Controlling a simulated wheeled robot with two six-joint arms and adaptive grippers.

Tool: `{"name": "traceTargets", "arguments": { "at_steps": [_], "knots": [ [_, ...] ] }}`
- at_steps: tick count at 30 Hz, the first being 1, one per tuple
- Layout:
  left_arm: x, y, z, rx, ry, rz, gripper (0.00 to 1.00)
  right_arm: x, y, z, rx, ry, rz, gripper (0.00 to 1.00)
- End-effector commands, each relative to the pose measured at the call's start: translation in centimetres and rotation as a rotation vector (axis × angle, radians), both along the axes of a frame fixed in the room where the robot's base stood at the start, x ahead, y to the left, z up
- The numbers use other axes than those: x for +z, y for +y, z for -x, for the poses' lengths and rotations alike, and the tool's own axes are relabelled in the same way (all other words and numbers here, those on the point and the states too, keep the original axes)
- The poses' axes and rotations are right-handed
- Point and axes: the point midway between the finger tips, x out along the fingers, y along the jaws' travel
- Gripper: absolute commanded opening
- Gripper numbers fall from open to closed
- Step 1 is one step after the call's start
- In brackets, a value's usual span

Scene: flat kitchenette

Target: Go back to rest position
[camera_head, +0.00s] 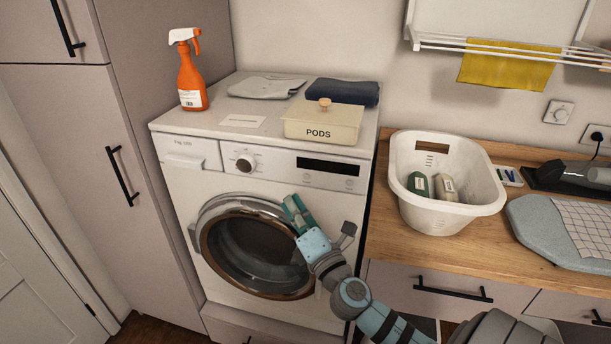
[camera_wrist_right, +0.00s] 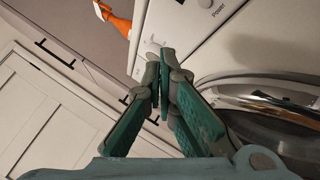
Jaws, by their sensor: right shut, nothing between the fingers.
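My right gripper (camera_head: 294,212) is in front of the washing machine (camera_head: 275,180), at the upper right of its round door (camera_head: 255,250). Its green fingers are together with nothing between them; they also fill the middle of the right wrist view (camera_wrist_right: 160,85). The door looks closed. In the wrist view the door's chrome rim (camera_wrist_right: 265,92) is to the right of the fingers. I cannot tell whether the fingers touch the machine. My left gripper is not in view.
On the machine stand an orange spray bottle (camera_head: 191,78), a PODS box (camera_head: 322,123) and folded cloths (camera_head: 342,92). On the wooden counter (camera_head: 385,240) at right are a white basket (camera_head: 440,212) with bottles and an ironing board (camera_head: 560,230). Tall cabinets (camera_head: 120,110) border the left.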

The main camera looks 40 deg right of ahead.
Motion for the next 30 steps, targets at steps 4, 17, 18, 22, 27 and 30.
{"name": "traceTargets", "arguments": {
  "at_steps": [4, 17, 18, 22, 27, 30],
  "knots": [
    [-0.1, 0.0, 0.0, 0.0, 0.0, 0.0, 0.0, 0.0, 0.0, 0.0, 0.0, 0.0, 0.0, 0.0],
    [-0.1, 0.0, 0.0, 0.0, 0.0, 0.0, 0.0, -5.0, -2.2, 3.5, -0.144, 0.065, -0.499, 0.0],
    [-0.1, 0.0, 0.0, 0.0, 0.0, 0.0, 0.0, -7.4, -2.6, 5.2, -0.209, 0.1, -0.683, 0.0],
    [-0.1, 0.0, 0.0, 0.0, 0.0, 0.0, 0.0, -15.0, -1.1, 11.2, -0.433, 0.239, -1.19, 0.0],
    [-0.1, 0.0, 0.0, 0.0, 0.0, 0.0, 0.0, -20.9, 3.6, 18.3, -0.688, 0.418, -1.592, 0.0],
    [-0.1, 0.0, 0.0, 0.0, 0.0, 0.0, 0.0, -22.8, 6.7, 22.2, -0.824, 0.524, -1.754, 0.0]
  ]
}}
